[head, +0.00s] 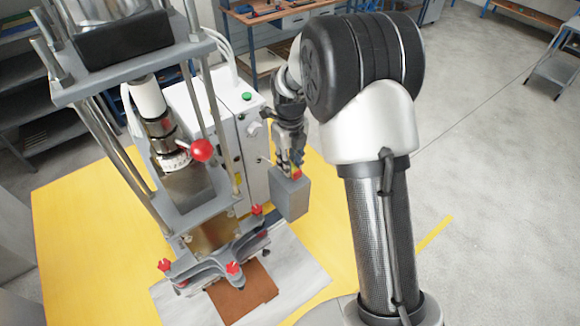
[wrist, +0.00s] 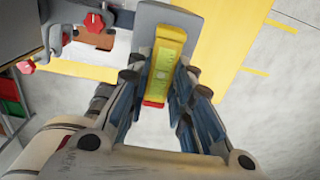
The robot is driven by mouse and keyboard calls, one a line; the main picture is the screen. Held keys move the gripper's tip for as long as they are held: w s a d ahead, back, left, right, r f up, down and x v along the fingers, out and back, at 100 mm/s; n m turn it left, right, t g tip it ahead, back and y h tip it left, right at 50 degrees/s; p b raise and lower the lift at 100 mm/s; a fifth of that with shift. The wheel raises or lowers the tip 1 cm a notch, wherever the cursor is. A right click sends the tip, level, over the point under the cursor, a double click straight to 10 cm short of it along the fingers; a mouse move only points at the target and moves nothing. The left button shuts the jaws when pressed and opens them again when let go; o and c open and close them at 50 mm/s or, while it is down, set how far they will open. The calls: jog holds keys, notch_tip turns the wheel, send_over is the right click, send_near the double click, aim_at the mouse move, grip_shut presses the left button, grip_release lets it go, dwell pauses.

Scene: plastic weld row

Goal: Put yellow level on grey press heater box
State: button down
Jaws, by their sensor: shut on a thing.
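The yellow level (wrist: 169,50) is between the fingers of my gripper (wrist: 158,85) in the wrist view. It has a green-yellow strip along it and red at its near end. My gripper is shut on it. The level lies over the top of the grey press heater box (wrist: 152,14). In the head view my gripper (head: 291,160) points down above the grey box (head: 290,199), with a small red and yellow bit of the level (head: 296,174) at the box's top. I cannot tell whether the level touches the box.
A press with red knobs (head: 233,268) stands left of the grey box, over a brown plate (head: 243,292). A white control cabinet (head: 250,150) is close behind the gripper. Yellow floor marking (head: 90,240) surrounds the press. Open grey floor lies to the right.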

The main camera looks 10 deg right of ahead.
notch_tip(320, 180, down, 2)
jog(key=shift+w+f, duration=0.1)
jog(key=shift+w, duration=0.05)
jog(key=shift+f, duration=0.2)
jog(key=c, duration=1.4)
grip_release()
jog(key=shift+r, duration=0.15)
